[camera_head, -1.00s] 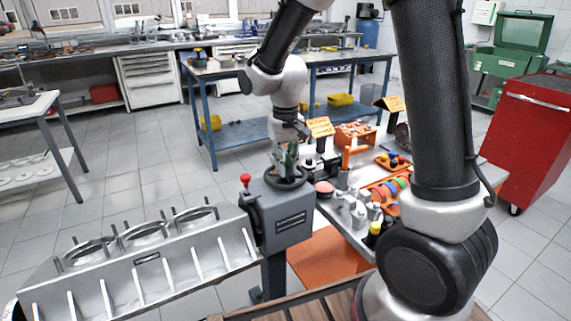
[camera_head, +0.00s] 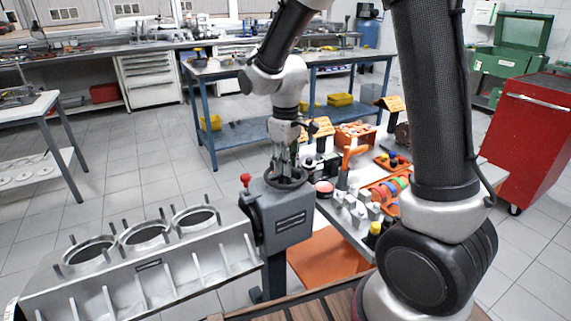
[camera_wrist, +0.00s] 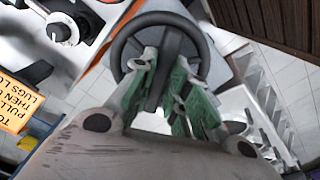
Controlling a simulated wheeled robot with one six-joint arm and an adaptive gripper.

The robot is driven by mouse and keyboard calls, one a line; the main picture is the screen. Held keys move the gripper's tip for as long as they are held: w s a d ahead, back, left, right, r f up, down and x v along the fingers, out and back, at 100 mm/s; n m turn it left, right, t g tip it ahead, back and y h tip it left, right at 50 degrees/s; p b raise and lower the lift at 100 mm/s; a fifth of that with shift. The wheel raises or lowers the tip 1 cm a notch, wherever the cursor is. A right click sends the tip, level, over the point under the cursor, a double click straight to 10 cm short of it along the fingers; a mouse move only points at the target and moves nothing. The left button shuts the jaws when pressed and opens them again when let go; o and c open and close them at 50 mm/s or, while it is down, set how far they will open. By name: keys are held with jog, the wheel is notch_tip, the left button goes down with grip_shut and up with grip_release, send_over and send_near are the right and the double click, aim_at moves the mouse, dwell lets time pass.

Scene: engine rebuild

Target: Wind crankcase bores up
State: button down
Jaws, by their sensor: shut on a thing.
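The grey crankcase (camera_head: 148,270) is mounted at the lower left. Its three round bores (camera_head: 145,234) open mostly upward, with thin studs standing around them. A grey gearbox (camera_head: 286,213) on a post stands at its right end, with a black handwheel (camera_head: 300,183) lying on top. The handwheel also shows in the wrist view (camera_wrist: 198,36). My gripper (camera_head: 284,172) comes down from above onto the handwheel. In the wrist view its green-padded fingers (camera_wrist: 166,84) are inside the rim, shut on the wheel near its middle. The exact contact is partly hidden by the fingers.
A red-knobbed lever (camera_head: 245,180) stands on the gearbox's left side. A bench with an orange tray of coloured rings (camera_head: 385,190) and grey parts is close on the right. An orange sign (camera_wrist: 15,107) is beside the wheel. A red cabinet (camera_head: 525,135) stands farther right.

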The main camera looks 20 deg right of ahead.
jog(key=n, duration=1.2)
dwell(0.5)
jog(key=c, duration=1.4)
grip_release()
notch_tip(320, 180, up, 12)
jog(key=shift+r, duration=0.1)
